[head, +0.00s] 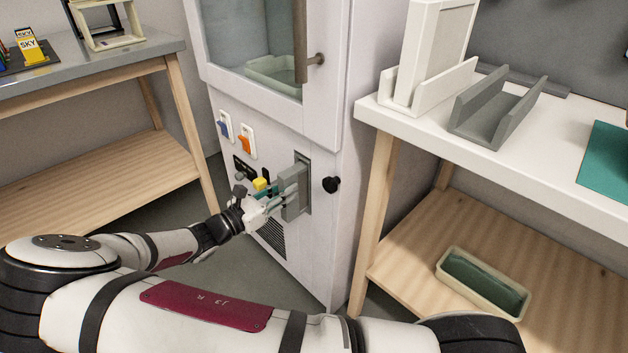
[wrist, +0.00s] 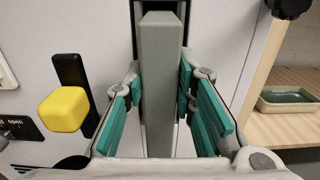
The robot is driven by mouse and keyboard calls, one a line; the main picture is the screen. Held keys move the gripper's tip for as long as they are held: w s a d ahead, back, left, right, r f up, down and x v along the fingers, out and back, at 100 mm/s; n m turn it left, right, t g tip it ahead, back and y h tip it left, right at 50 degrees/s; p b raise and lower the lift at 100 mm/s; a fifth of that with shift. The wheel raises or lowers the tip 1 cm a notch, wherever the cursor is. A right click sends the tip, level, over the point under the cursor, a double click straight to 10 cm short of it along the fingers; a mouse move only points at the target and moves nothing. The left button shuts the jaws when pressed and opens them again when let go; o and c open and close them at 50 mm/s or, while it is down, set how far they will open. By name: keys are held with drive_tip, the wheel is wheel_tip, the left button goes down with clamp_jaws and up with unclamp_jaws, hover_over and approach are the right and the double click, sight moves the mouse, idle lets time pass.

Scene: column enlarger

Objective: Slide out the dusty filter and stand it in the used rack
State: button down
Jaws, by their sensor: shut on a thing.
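The dusty filter (head: 294,203) is a grey upright slab. It stands partly out of a tall dark slot (head: 304,160) in the front of the white cabinet. My gripper (head: 279,190) is shut on the filter's outer part. In the wrist view the filter (wrist: 158,95) stands between the teal pads of my gripper (wrist: 161,82); its far end meets the slot. A grey U-shaped rack (head: 497,112) on the white-topped table at right is empty. A white rack (head: 440,88) beside it holds a clean white panel (head: 438,45). No label shows which rack is the used one.
A black knob (head: 331,185) sits right of the slot. A yellow knob (wrist: 63,107) and switches (head: 247,142) are at its left. A green mat (head: 607,160) lies on the right table, and a tray (head: 482,283) on its lower shelf. A steel-topped table (head: 120,57) stands left.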

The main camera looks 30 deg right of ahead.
drive_tip(key=shift+v, duration=1.05)
unclamp_jaws()
drive_tip(key=shift+w+a, duration=0.1)
drive_tip(key=shift+a, duration=0.15)
drive_tip(key=p+v, duration=0.1)
drive_tip(key=v, duration=0.5)
drive_tip(key=shift+s+a, duration=0.25)
drive_tip(key=shift+s, duration=0.05)
idle(0.8)
drive_tip(key=shift+a, duration=0.1)
